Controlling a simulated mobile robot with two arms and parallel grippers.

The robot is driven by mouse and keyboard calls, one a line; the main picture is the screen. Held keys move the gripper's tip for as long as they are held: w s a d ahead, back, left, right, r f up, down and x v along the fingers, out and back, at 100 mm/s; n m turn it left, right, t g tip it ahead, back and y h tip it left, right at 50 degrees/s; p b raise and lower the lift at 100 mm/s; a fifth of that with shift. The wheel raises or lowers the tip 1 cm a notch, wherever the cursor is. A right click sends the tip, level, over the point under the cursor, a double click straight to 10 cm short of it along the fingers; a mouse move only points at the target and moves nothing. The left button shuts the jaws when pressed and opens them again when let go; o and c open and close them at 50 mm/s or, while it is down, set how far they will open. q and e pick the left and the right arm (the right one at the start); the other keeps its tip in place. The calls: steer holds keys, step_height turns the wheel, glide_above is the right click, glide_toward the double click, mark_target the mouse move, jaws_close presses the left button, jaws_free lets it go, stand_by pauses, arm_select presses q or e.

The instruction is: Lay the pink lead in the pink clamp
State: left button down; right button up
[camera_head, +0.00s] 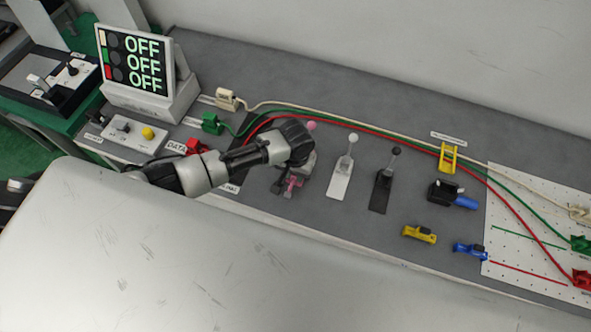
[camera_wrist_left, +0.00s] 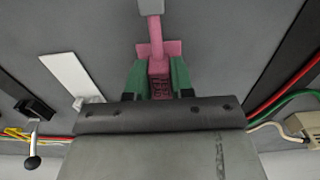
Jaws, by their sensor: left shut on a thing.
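My left gripper (camera_head: 292,178) reaches over the grey bench beside the white lever fixture. In the left wrist view its two green-sided fingers (camera_wrist_left: 160,82) are shut on a pink block with dark lettering (camera_wrist_left: 159,80), which looks like the pink lead. A pink crosspiece and stem (camera_wrist_left: 157,32) extend from the block toward a grey piece at the top edge. In the head view some pink (camera_head: 293,183) shows under the gripper. A pink knob (camera_head: 311,125), perhaps the pink clamp's, shows behind it; the clamp's body is mostly hidden. My right gripper is not in view.
A white lever fixture (camera_head: 341,175) and a black one (camera_head: 384,183) stand right of the gripper. White, green and red cables run behind. A yellow holder (camera_head: 448,158), a blue-black part (camera_head: 452,195) and small plugs (camera_head: 418,234) lie farther right. A display reading OFF (camera_head: 135,62) stands left.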

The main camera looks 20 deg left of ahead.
arm_select(q)
steer(key=shift+f, duration=0.2)
steer(key=shift+c, duration=2.1)
jaws_free()
steer(key=shift+r, duration=0.1)
steer(key=shift+r+p, duration=3.45)
steer(key=shift+p, duration=0.55)
